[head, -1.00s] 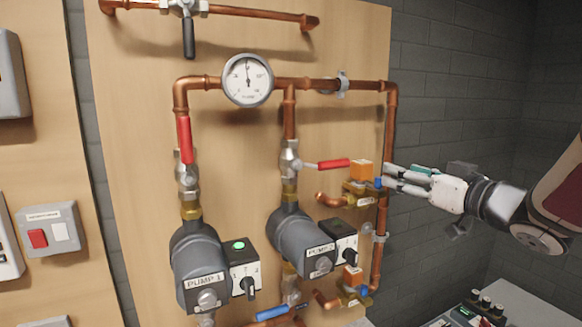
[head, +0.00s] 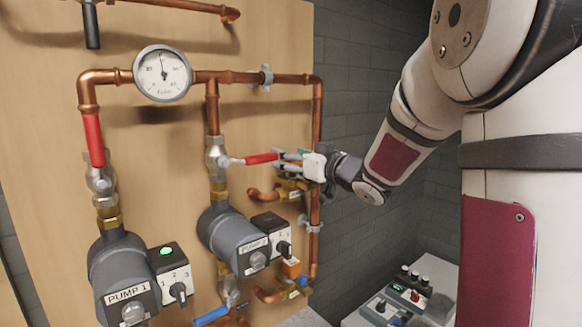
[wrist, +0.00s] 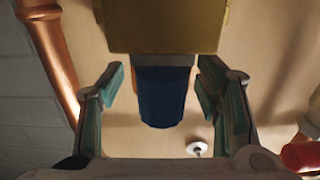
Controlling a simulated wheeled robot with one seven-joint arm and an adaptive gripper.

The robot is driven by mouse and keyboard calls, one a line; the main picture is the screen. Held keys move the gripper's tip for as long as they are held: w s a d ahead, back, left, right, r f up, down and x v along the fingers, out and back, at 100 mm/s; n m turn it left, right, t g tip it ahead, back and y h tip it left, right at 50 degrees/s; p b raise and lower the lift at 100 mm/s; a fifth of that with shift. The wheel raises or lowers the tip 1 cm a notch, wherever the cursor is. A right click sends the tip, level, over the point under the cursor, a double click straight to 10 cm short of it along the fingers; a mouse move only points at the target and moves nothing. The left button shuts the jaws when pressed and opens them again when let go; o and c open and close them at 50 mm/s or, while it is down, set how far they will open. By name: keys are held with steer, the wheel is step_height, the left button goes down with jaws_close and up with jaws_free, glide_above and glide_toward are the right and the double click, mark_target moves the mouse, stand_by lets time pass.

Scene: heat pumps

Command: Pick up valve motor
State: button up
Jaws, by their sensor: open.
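Two brass valves with orange motor blocks sit on copper pipes. The lower valve motor (head: 290,268) is in plain view in the head view, beside a blue cap (head: 303,281). The upper brass valve (head: 292,188) has its orange block mostly hidden behind my fingers. My gripper (head: 284,160) is open at this upper valve, right of the red lever. In the wrist view, my open gripper (wrist: 160,88) has a finger on each side of a blue cap (wrist: 162,97), with gaps on both sides. The cap sits against a yellowish brass body (wrist: 165,25); a sliver of orange shows beside it.
A red lever (head: 262,158) reaches close to my fingertips. A vertical copper pipe (head: 317,110) runs just behind my gripper. Pump 2 (head: 232,238) is below left, and pump 1 (head: 125,275) farther left. A grey control box (head: 385,305) stands at lower right.

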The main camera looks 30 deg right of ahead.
steer(key=shift+w+a, duration=0.1)
jaws_close()
